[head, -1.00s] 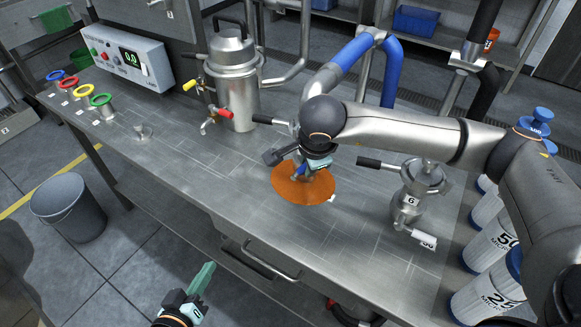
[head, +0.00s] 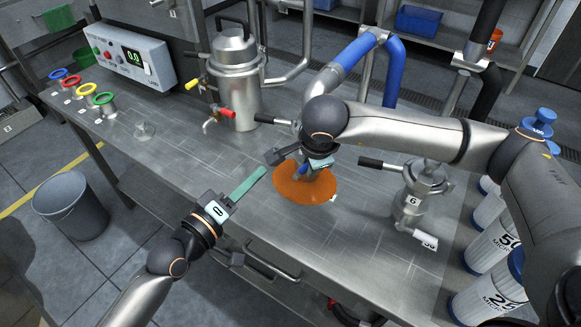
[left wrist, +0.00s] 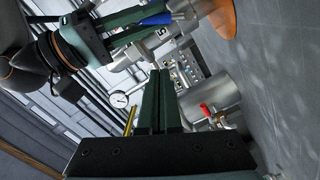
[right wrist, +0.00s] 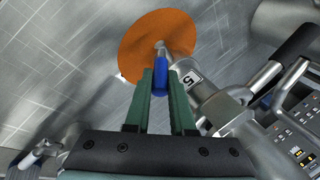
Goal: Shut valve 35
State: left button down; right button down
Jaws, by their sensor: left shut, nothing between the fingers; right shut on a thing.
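A valve with a blue lever (right wrist: 160,78) and a tag ending in 5 (right wrist: 193,78) shows in the right wrist view; the rest of its number is hard to read. My right gripper (right wrist: 163,80) is shut on the blue lever, above an orange disc (right wrist: 145,35) on the bench. In the head view my right gripper (head: 312,166) hides most of this valve. My left gripper (head: 252,182) is shut and empty over the bench, left of the orange disc (head: 310,190). In the left wrist view its fingers (left wrist: 160,85) are together, and the blue lever (left wrist: 155,20) shows beyond.
A steel vessel (head: 235,85) with red and yellow handles stands at the back. A smaller vessel marked 6 (head: 413,200) stands right of the orange disc. Blue-lidded bottles (head: 490,245) line the right edge. The bench's left middle is mostly clear.

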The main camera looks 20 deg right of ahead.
aim_at(303, 166)
pick_arm(q)
jog(key=w+d+f, duration=0.1)
jog(key=d+f, duration=0.1)
jog(key=d, duration=0.6)
jog(key=shift+w, duration=0.35)
jog(key=shift+d, duration=0.15)
jog(key=shift+s+d+f+m, duration=0.25)
jog(key=shift+s+d+m, duration=0.1)
jog(key=shift+s, duration=0.15)
pick_arm(e)
jog(key=shift+a, duration=0.15)
pick_arm(q)
jog(key=shift+d, duration=0.1)
pick_arm(e)
jog(key=c, duration=0.8)
grip_release()
jog(key=shift+o, duration=0.2)
jog(key=shift+r, duration=0.1)
